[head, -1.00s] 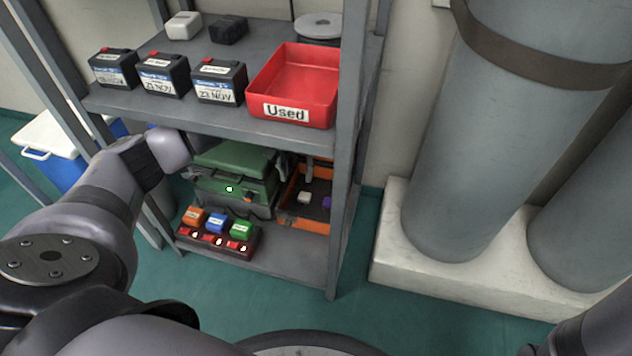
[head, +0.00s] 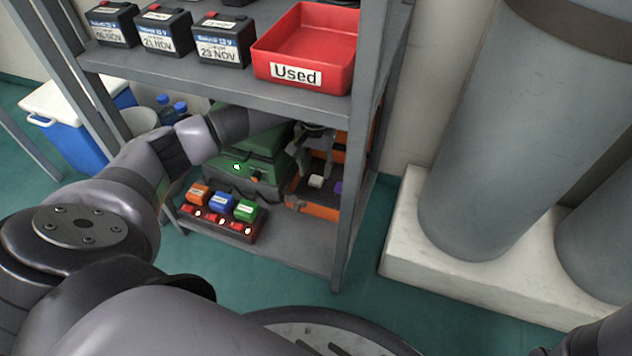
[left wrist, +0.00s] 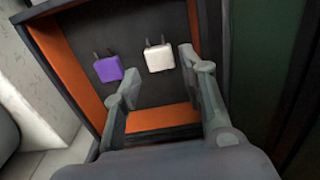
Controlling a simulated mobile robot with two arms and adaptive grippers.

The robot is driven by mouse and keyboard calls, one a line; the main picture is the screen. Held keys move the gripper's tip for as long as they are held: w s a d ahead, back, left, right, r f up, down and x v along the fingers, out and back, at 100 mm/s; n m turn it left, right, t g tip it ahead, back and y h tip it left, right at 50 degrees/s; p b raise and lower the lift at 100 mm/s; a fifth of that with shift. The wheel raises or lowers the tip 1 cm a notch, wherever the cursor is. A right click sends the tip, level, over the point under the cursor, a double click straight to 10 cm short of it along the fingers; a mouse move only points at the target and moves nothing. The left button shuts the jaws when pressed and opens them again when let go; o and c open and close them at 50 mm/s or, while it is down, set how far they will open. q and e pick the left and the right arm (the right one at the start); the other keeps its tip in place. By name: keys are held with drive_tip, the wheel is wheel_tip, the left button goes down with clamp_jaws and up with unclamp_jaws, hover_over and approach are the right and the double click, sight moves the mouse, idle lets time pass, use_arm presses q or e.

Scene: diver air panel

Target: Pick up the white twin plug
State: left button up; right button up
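The white twin plug (left wrist: 158,57) lies in an orange-edged dark tray (left wrist: 150,119), with its two prongs pointing to the top of the left wrist view. In the head view the white plug (head: 316,181) is a small block in the orange tray (head: 312,208) on the lower shelf. My left gripper (left wrist: 155,65) is open and empty. Its fingers stand apart, with the white plug between and beyond them in the wrist picture. In the head view the left gripper (head: 314,160) is above the tray. My right gripper is not in view.
A purple twin plug (left wrist: 107,69) lies left of the white one in the wrist view. A green case (head: 245,165) and a rack of colored blocks (head: 217,222) stand left of the tray. A red "Used" bin (head: 309,50) and batteries sit on the shelf above.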

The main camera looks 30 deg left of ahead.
sight(316, 179)
use_arm(q)
wheel_tip(316, 179, down, 4)
drive_tip(key=shift+f+b, duration=0.15)
drive_tip(key=shift+b, duration=0.85)
drive_tip(key=shift+c, duration=0.3)
drive_tip(key=c, duration=0.7)
